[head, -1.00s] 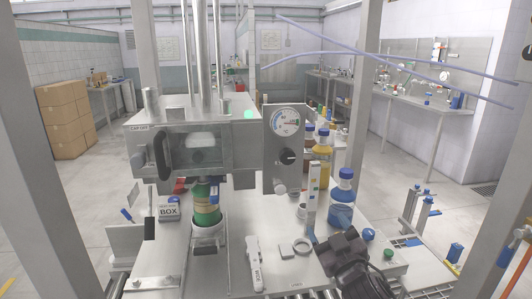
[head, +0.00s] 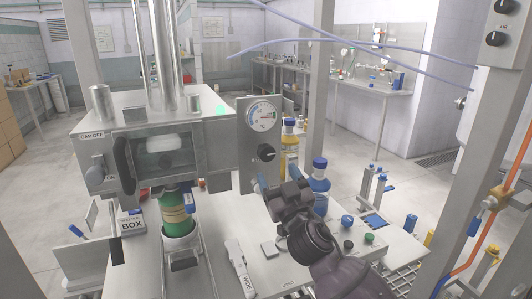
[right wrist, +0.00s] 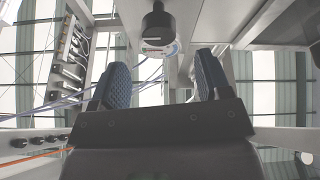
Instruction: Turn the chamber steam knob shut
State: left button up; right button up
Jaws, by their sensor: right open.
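The black steam knob (head: 265,152) sits on the grey metal panel (head: 246,178) at the chamber's right side, below a round dial gauge (head: 262,115). A light mark shows on the knob's face. My right gripper (head: 264,190) is open and empty, just below the knob and apart from it. In the right wrist view the knob (right wrist: 158,24) shows beyond the gap between the two blue fingertips (right wrist: 163,78), near the top of the picture. The steel chamber (head: 160,150) with a window stands left of the panel. My left gripper is not in view.
A green drum (head: 177,212) stands under the chamber. A yellow bottle (head: 289,155) and a blue bottle (head: 320,185) stand behind and right of my right gripper.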

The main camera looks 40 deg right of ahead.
aim_at(268, 155)
pick_arm(q)
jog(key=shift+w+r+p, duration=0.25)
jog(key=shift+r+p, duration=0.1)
jog(key=shift+p, duration=0.05)
pick_arm(e)
jog(key=x, duration=0.7)
jog(key=shift+w+d+r, duration=0.1)
jog(key=shift+w+r, duration=0.05)
jog(key=shift+w, duration=0.1)
jog(key=shift+c, duration=0.3)
